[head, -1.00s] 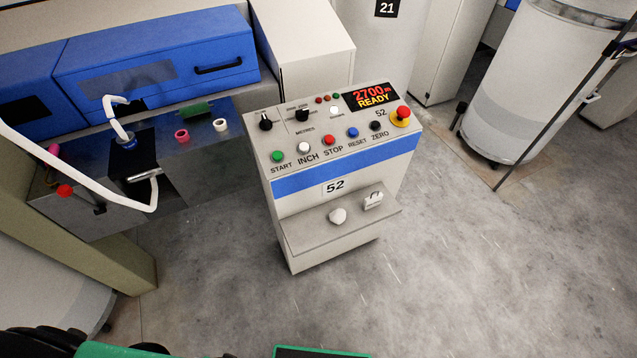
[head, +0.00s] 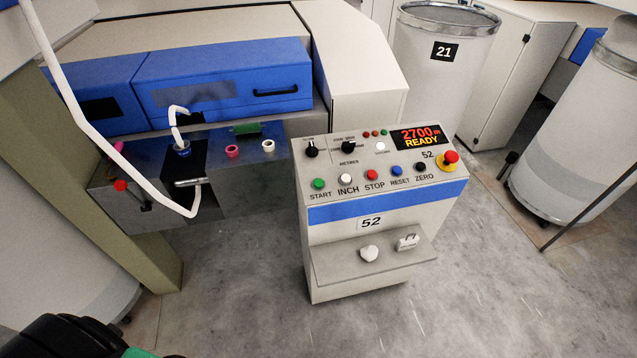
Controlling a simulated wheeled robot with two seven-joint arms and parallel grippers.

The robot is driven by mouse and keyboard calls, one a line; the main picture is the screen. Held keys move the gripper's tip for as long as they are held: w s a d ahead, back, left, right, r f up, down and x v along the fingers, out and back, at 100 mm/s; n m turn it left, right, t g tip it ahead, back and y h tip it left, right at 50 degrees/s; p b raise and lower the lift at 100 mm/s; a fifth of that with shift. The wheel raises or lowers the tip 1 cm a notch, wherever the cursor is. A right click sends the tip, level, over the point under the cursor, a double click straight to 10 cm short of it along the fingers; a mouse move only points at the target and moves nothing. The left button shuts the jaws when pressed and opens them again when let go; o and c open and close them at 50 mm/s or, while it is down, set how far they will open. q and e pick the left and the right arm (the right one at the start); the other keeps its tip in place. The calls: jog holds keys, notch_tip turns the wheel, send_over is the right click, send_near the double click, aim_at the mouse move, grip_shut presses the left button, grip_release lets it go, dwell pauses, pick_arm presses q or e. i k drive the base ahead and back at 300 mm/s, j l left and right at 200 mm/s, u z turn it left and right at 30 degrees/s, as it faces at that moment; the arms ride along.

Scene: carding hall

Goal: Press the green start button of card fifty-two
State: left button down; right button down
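The control console of card fifty-two (head: 330,264) stands in the middle of the head view, with a "52" plate on its front. Its green start button (head: 319,183) is at the left end of the button row, above the label START. White INCH, red STOP, blue RESET and black ZERO buttons follow to its right. The display (head: 421,137) reads 2700 and READY. A red emergency stop (head: 450,158) on a yellow base is at the right end. Neither of my grippers shows; only a dark and green part of mine is at the bottom left edge.
A small shelf (head: 411,262) on the console front holds a white lump and a small white block. The blue-covered machine (head: 222,82) with a white sliver strand stands behind left. A can marked 21 (head: 436,85) stands behind right. The floor (head: 520,310) right of the console is clear.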

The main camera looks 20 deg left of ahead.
aim_at(318, 183)
jog(key=i+l+u, duration=0.15)
jog(key=u, duration=0.3)
jog(key=i+l+u, duration=0.1)
jog(key=u, duration=0.35)
jog(key=l+u, duration=0.3)
jog(key=u, duration=0.2)
jog(key=i+l+u, duration=0.15)
jog(key=l, duration=0.75)
jog(key=l+u, duration=0.15)
jog(key=l, duration=0.75)
jog(key=i, duration=0.1)
